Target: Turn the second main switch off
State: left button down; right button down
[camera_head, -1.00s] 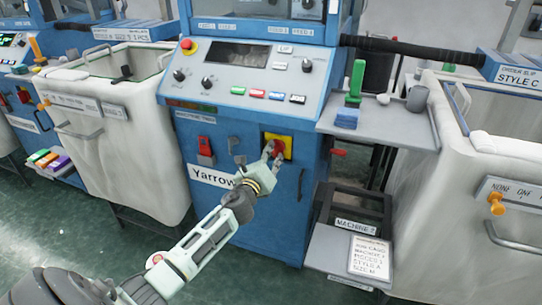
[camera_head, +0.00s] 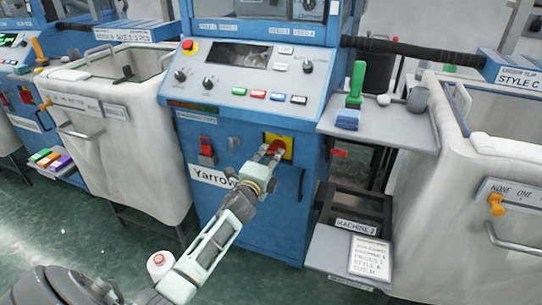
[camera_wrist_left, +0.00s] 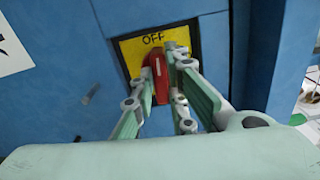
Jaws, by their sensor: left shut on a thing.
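The main switch is a red handle (camera_wrist_left: 160,82) on a yellow plate (camera_head: 287,140) on the blue front of the machine labelled "Yarrow". The word "OFF" shows at the top of the plate (camera_wrist_left: 128,48) in the left wrist view. The handle stands close to upright there, its upper end just below that word. My left gripper (camera_head: 270,152) is shut on the handle, with a finger on each side. The fingers hide part of the handle and the lower plate. My right gripper is not in view.
Left of the switch is a smaller red switch (camera_head: 206,147). A dark door handle (camera_head: 301,184) is to the right. The control panel (camera_head: 250,80) is above, a grey shelf (camera_head: 395,128) juts out at right, and a white bin (camera_head: 120,130) stands at left.

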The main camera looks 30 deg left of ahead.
pick_arm(q)
jog(key=shift+a+n, duration=0.15)
jog(key=shift+n, duration=0.45)
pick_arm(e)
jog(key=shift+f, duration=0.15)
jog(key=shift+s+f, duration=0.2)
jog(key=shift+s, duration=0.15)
pick_arm(q)
jog(key=c, duration=1.7)
grip_release()
jog(key=shift+s, duration=0.1)
jog(key=shift+c, duration=0.2)
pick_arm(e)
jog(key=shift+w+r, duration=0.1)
